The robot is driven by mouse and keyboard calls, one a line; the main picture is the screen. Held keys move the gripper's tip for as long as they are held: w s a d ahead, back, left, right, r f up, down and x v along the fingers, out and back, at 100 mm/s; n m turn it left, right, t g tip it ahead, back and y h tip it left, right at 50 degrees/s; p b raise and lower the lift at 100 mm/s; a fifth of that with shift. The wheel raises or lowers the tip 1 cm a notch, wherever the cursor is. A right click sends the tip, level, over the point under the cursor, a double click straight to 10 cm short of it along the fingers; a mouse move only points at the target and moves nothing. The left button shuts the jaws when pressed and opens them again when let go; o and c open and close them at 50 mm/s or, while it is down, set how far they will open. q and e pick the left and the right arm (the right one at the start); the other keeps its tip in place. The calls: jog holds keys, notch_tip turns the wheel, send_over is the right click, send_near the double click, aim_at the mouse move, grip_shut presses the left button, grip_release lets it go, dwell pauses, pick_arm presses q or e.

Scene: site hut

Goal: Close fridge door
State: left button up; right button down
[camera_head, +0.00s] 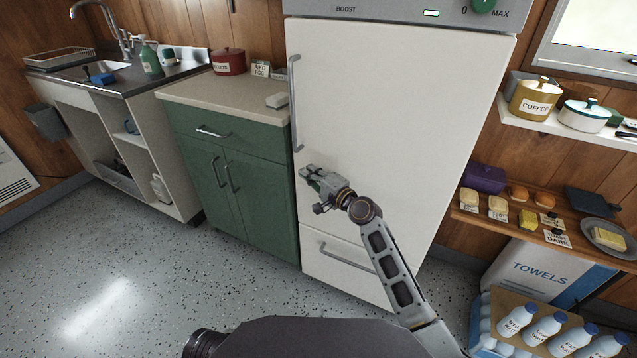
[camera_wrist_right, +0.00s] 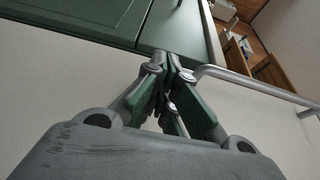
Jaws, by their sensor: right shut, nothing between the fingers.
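The white fridge door (camera_head: 400,110) is the tall upper door under the control panel, and I see no clear gap along its edges. Its metal bar handle (camera_head: 294,105) runs upright near the left edge. In the right wrist view the handle (camera_wrist_right: 255,85) shows at the right. My right gripper (camera_head: 308,174) is in front of the door's lower left part, below the handle. Its green-padded fingers are shut with nothing between them in the right wrist view (camera_wrist_right: 170,65). I cannot tell whether the fingertips touch the door. My left gripper is out of view.
A green cabinet (camera_head: 230,170) stands left of the fridge, with a sink unit (camera_head: 95,85) beyond. A lower drawer (camera_head: 345,265) is under the door. Shelves (camera_head: 480,215) with food and a crate of bottles (camera_head: 483,335) are at the right. The speckled floor (camera_head: 140,270) at left is clear.

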jog(key=shift+s+a+v, duration=0.15)
jog(key=shift+v, duration=1.1)
jog(key=shift+s+a+v, duration=0.15)
jog(key=shift+a+v, duration=0.05)
jog(key=shift+v, duration=1.05)
